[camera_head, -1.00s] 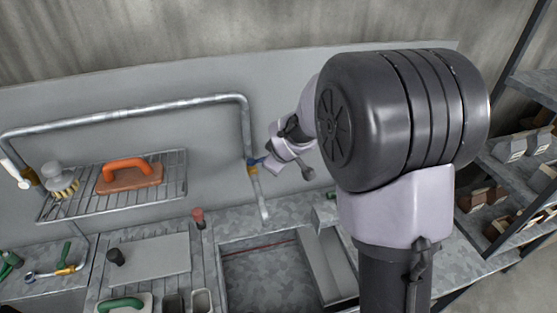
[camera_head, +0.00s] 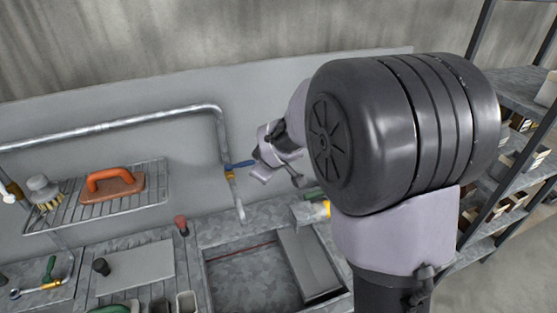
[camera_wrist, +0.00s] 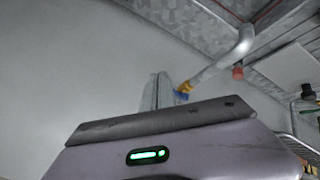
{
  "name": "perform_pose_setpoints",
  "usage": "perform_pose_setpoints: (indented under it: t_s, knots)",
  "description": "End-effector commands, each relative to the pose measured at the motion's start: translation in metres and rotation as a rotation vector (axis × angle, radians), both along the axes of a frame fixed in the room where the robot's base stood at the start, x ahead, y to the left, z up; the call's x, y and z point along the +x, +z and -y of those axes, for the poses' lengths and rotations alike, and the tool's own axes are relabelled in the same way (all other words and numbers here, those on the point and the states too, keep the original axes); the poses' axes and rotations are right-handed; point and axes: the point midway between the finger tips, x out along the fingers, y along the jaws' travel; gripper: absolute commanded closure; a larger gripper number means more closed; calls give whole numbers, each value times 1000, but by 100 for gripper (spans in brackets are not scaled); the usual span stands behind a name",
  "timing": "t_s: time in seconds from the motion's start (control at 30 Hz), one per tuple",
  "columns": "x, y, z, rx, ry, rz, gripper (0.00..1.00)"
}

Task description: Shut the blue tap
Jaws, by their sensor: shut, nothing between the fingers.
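The blue tap (camera_head: 240,163) is a blue lever on a yellow valve body in the vertical end of the grey pipe. In the head view its lever points right, crosswise to the pipe. The tap also shows small in the wrist view (camera_wrist: 183,92), just right of my fingers. My gripper (camera_head: 256,163) is beside the lever's free end, right of the pipe; its fingertips are small and partly unclear there. In the wrist view my gripper (camera_wrist: 159,88) shows grey fingers close together with nothing seen between them. I cannot tell whether they touch the lever.
The grey pipe (camera_head: 120,125) runs along the wall panel and bends down over an open sink (camera_head: 245,280). A wire rack (camera_head: 150,190) holds an orange-handled float (camera_head: 112,187) and a brush (camera_head: 44,193). A red-topped knob (camera_head: 181,224) stands on the counter. Shelves stand at the right.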

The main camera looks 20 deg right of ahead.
Motion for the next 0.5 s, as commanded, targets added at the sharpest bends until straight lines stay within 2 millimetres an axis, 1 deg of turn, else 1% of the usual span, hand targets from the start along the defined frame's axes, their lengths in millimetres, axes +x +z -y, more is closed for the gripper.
perform_pose_setpoints:
  t_s: [0.03, 0.2, 0.33, 0.5]
  knots:
    - [-6, 15, 5, 1, -3, -1, 100]
    - [-22, 36, 17, 0, -1, -1, 100]
    - [-29, 45, 22, 0, -1, -4, 100]
    - [-31, 47, 23, 1, 0, -5, 100]
